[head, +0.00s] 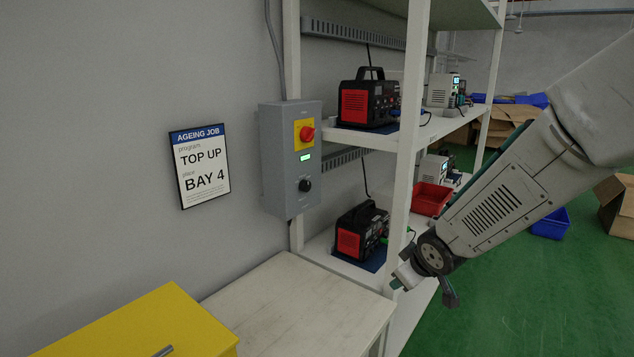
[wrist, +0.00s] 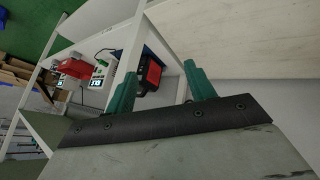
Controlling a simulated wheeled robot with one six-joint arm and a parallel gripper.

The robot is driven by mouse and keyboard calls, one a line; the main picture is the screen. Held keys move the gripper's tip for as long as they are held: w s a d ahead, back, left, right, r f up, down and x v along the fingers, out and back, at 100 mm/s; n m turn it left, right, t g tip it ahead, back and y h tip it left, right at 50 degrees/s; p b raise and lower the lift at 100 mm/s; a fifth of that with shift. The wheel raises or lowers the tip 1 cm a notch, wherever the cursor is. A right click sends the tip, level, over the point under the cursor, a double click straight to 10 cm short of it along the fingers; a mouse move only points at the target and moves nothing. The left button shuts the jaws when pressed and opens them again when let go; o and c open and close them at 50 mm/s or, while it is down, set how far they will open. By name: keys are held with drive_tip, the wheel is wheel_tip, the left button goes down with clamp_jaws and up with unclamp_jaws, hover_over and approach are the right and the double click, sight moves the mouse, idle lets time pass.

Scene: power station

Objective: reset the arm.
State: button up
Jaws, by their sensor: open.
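My arm reaches in from the right in the head view, angled down and to the left. My gripper (head: 424,290) is at its lower end, in front of the shelf rack's lower right part and partly hidden by the wrist. In the wrist view my gripper (wrist: 159,70) shows two green fingers spread apart with nothing held between them. A black and red power unit (wrist: 152,72) appears beyond the gap between the fingers, apart from them.
A white rack (head: 404,150) holds black and red units (head: 368,104) on two levels. A grey control box (head: 290,160) with a red knob hangs left. A pale bench (head: 295,295) and yellow cabinet (head: 150,325) stand in front. Green floor (head: 540,300) lies open at right, near cardboard boxes (head: 615,205).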

drive_tip(key=s+d+r+m+g, duration=0.2)
drive_tip(key=s+r, duration=0.2)
drive_tip(key=s, duration=0.7)
drive_tip(key=s+d+r+m+g, duration=0.2)
drive_tip(key=s+r, duration=0.3)
drive_tip(key=s, duration=0.6)
drive_tip(key=s+d+r+m+g+h, duration=0.1)
drive_tip(key=s+d+r+m+g, duration=0.1)
drive_tip(key=s, duration=0.9)
drive_tip(key=shift+s+r+m, duration=0.35)
drive_tip(key=shift+r+m, duration=0.45)
drive_tip(key=shift+r, duration=0.35)
